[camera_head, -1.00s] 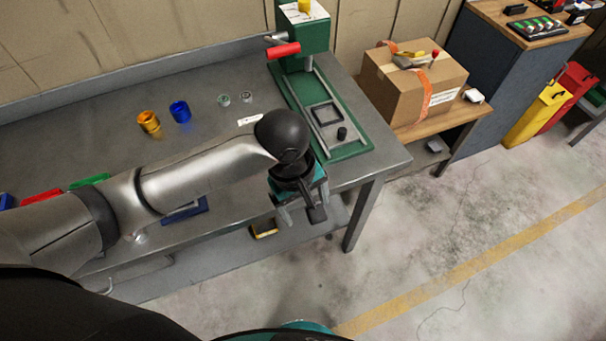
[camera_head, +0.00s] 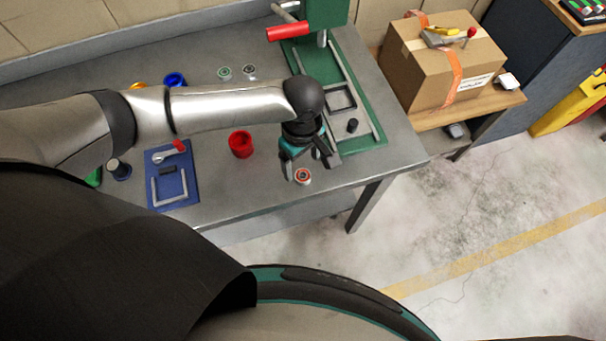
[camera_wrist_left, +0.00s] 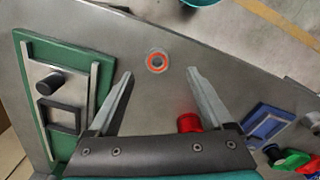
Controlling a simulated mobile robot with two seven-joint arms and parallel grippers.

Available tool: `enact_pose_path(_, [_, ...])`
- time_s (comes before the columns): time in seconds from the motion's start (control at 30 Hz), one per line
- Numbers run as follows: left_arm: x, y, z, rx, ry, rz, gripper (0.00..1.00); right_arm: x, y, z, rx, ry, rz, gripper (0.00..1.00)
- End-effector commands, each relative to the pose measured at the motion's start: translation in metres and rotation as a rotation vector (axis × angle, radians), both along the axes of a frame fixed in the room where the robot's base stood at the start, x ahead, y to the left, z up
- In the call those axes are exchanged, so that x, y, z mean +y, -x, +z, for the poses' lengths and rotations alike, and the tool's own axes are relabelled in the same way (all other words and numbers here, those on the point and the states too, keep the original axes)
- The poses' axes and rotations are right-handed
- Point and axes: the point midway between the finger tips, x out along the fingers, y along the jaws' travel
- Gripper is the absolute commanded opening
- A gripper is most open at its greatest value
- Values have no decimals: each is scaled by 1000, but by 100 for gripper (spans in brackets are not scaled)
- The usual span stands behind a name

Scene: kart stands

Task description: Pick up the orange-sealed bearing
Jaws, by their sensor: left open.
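The orange-sealed bearing (camera_head: 303,177) is a small ring with an orange face, lying on the grey bench near its front edge. It also shows in the left wrist view (camera_wrist_left: 157,61), just beyond the fingertips and between their lines. My left gripper (camera_head: 309,169) is open and empty, pointing down above the bench close to the bearing. I cannot tell the exact height of the fingers over the bench. My right gripper is not in view.
A red cup (camera_head: 240,145) stands left of the gripper. A green press base (camera_head: 376,128) lies to its right. A green-faced bearing (camera_head: 224,72) and a grey one (camera_head: 249,71) lie farther back, near a blue cup (camera_head: 175,79). A blue board (camera_head: 174,190) lies front left.

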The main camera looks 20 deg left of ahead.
Motion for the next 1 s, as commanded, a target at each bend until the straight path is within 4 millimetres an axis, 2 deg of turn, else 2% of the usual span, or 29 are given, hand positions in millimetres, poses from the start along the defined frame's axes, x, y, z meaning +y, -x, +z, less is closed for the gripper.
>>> enact_pose_path(0.1, [0,0,-9,-1,1,-1,84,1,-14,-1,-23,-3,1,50])
enact_pose_path(0.23, [0,-1,-17,-1,0,-1,84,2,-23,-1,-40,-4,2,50])
enact_pose_path(0.57, [-1,-4,-58,-1,1,-2,84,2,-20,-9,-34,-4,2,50])
enact_pose_path(0.87, [-1,-4,-62,-2,1,-2,84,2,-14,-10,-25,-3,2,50])
enact_pose_path(1.0, [-1,-4,-62,-2,1,-1,71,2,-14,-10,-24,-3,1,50])
